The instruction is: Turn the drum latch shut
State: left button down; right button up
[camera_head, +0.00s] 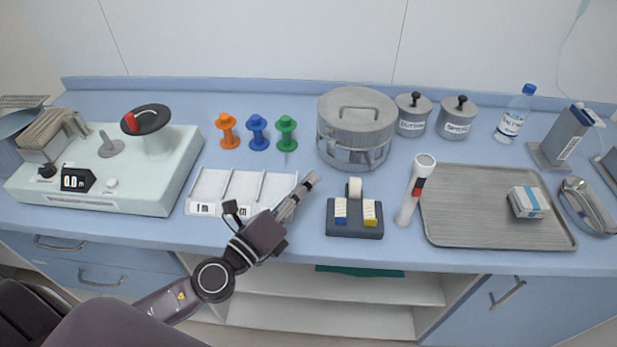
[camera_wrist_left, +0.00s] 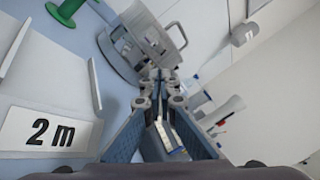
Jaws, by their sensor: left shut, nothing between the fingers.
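The drum (camera_head: 356,108) is a round grey metal container with a handle on its lid, standing at the back middle of the counter. Its side wall has a band with openings; the latch is too small to make out surely. The drum also shows, tilted, in the left wrist view (camera_wrist_left: 113,17). My left gripper (camera_head: 311,179) is shut and empty, in front of the drum and to its left, its fingers pointing towards it. In the left wrist view its fingertips (camera_wrist_left: 161,76) overlap the drum's lower edge; I cannot tell whether they touch. My right gripper is not in view.
A white compartment tray (camera_head: 222,209) lies beside my left gripper. Orange, blue and green spools (camera_head: 287,133) stand behind it. A dark block holder (camera_head: 354,230), a white torch-like cylinder (camera_head: 408,205) and a metal tray (camera_head: 470,235) stand to the right.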

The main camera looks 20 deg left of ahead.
aim_at(330, 141)
pick_arm(q)
jog(key=p+x, duration=0.2)
jog(key=x, duration=0.4)
jog(key=shift+w+d+r, duration=0.1)
jog(key=shift+w+r, duration=0.05)
jog(key=shift+w, duration=0.15)
jog(key=shift+w+d+p, duration=0.15)
jog(key=shift+w+p, duration=0.2)
jog(key=shift+w, duration=0.2)
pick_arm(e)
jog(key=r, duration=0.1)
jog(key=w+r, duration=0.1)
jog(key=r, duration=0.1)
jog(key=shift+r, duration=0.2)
